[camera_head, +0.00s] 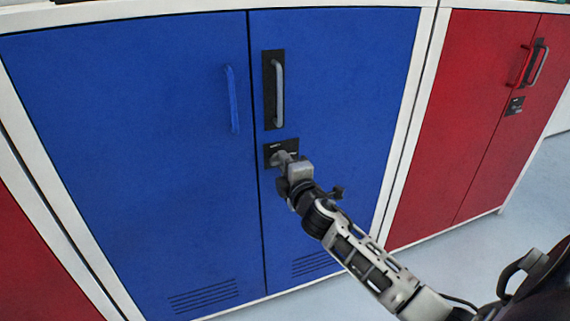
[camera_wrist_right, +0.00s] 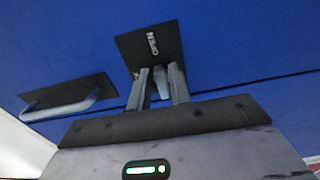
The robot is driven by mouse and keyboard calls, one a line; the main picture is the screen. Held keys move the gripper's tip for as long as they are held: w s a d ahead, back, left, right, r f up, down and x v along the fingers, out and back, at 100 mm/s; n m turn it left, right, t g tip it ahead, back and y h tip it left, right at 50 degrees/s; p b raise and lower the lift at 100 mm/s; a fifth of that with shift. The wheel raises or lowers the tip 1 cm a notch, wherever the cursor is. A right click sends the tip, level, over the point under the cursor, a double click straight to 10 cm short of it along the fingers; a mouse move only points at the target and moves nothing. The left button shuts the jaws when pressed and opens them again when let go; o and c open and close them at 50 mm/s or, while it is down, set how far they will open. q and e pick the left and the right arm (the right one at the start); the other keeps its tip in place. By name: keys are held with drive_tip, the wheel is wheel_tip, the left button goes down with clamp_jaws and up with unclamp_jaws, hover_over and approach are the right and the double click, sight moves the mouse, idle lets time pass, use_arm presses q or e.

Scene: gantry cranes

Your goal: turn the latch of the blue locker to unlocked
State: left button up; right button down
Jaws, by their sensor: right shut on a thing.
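The blue locker (camera_head: 150,150) stands in front of me with both doors closed. Its latch plate (camera_head: 271,148) is a small black square on the right door, below the handle. My right gripper (camera_head: 284,159) is at this plate and covers part of it. The latch's exact turn is hard to read. My left gripper is not in view.
A grey handle (camera_head: 278,92) on a black plate sits above the latch; it also shows in the right wrist view (camera_wrist_right: 62,108). A blue handle (camera_head: 231,100) is on the left door. A red locker (camera_head: 465,120) stands to the right. The floor (camera_head: 470,240) in front is clear.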

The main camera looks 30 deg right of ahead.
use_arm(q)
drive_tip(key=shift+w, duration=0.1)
use_arm(e)
drive_tip(key=c, duration=1.5)
unclamp_jaws()
use_arm(q)
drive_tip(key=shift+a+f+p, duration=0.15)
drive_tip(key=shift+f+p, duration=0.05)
drive_tip(key=shift+p, duration=0.2)
use_arm(e)
drive_tip(key=v, duration=1.6)
drive_tip(key=shift+d, duration=0.1)
